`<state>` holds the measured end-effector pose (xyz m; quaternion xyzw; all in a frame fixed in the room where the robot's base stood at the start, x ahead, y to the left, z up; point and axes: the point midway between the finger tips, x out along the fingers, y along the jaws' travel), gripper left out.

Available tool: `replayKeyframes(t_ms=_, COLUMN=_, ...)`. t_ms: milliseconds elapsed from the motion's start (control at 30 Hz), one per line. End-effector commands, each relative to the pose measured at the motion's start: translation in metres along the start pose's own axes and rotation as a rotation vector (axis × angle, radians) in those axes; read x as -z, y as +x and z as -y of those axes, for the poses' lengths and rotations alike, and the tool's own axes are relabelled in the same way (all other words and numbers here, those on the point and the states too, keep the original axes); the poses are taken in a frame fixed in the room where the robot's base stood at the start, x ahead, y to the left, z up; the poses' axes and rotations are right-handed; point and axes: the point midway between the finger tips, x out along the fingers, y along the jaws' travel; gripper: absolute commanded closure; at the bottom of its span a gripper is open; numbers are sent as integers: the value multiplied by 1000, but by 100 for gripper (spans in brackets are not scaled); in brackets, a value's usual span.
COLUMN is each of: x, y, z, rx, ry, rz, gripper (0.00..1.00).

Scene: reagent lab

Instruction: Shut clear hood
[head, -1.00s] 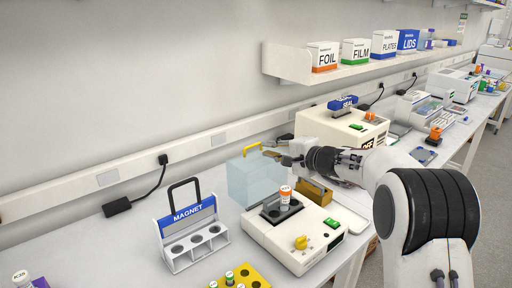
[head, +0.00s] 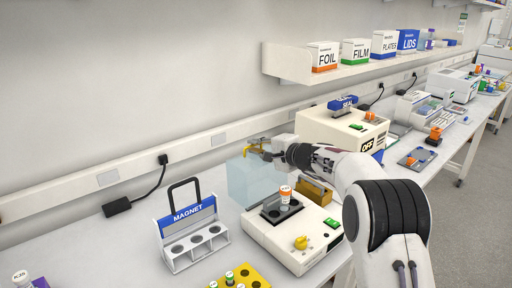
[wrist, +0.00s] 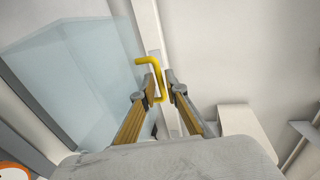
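The clear hood (head: 247,182) stands raised and upright at the back of a white device (head: 285,238), which holds a dark block with an orange-labelled vial (head: 285,192). A yellow handle (head: 252,149) is at the hood's top edge. My gripper (head: 263,152) is at this handle, coming from the right. In the wrist view, the hood's pale pane (wrist: 80,75) fills the left side, and the bent yellow handle (wrist: 149,61) has its lower end between my narrowly spaced fingertips (wrist: 161,84). I cannot tell whether they press on it.
A magnet rack (head: 190,235) stands left of the device and a yellow tube rack (head: 250,275) in front. A brown block (head: 314,193) lies close under my arm. A larger white machine (head: 335,128) stands behind it. A wall shelf (head: 300,66) runs above.

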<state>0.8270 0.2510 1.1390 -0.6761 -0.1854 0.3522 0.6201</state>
Motion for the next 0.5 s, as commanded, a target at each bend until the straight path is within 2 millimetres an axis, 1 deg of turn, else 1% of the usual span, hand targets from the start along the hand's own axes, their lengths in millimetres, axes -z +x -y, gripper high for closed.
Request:
replayKeyframes(t_ms=267, x=0, y=0, z=0, rx=0, ry=0, rz=0, gripper=87)
replayKeyframes(t_ms=300, x=0, y=0, z=0, rx=0, ry=0, rz=0, gripper=97)
replayKeyframes(t_ms=333, x=0, y=0, z=0, rx=0, ry=0, rz=0, gripper=100)
replayKeyframes(t_ms=500, x=0, y=0, z=0, rx=0, ry=0, rz=0, gripper=100)
